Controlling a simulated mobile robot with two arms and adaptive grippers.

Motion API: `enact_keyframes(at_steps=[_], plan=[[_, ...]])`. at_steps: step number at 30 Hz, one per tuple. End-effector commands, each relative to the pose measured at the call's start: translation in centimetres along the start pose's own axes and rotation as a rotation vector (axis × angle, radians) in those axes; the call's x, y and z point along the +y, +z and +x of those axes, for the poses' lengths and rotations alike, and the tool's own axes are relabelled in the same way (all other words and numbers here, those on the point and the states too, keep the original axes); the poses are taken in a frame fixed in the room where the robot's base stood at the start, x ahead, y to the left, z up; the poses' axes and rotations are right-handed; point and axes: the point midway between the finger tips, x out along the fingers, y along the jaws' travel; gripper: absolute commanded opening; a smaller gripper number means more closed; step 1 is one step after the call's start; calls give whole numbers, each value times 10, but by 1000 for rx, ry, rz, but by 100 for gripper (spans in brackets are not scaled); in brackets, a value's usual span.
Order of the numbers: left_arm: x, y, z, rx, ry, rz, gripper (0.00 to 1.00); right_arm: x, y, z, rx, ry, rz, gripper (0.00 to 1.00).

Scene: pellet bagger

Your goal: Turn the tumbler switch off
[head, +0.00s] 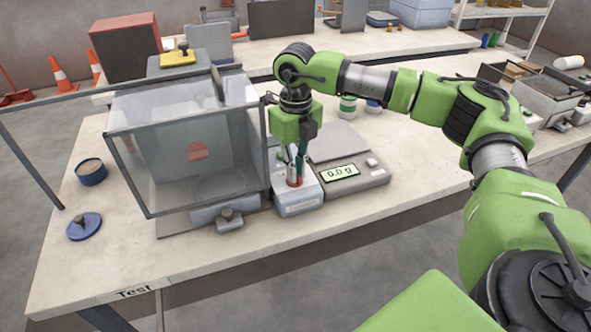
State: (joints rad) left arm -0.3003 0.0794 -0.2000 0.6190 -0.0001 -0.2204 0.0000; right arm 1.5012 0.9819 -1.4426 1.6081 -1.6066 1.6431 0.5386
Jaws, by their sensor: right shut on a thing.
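A small grey box (299,202) stands on the table between the clear chamber and the scale. The tumbler switch (295,183) is on its top, and a bit of red shows at its base. My right gripper (294,176) reaches down from above and is shut on the switch. The fingers hide most of the lever, so I cannot tell which way it is tipped. My left gripper is not in view.
A clear-walled chamber (140,190) stands close left of the box. A scale reading 0.0 g (375,178) is close on the right. The table's front strip is clear.

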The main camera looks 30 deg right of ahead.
Motion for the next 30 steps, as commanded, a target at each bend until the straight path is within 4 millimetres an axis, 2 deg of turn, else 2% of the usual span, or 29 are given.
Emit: enact_keyframes(at_steps=[7, 17, 18, 20, 30], plan=[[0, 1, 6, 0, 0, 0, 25, -1, 1, 0, -3, 0, -193, 0], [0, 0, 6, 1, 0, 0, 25, -2, 1, -1, -3, -1, -220, 0], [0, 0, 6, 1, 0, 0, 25, -2, 1, -1, -3, -1, -220, 11], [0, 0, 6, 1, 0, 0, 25, -1, 1, -1, -3, -1, -220, 25], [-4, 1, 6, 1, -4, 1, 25, -1, 0, -1, -1, 0, -219, 25]])
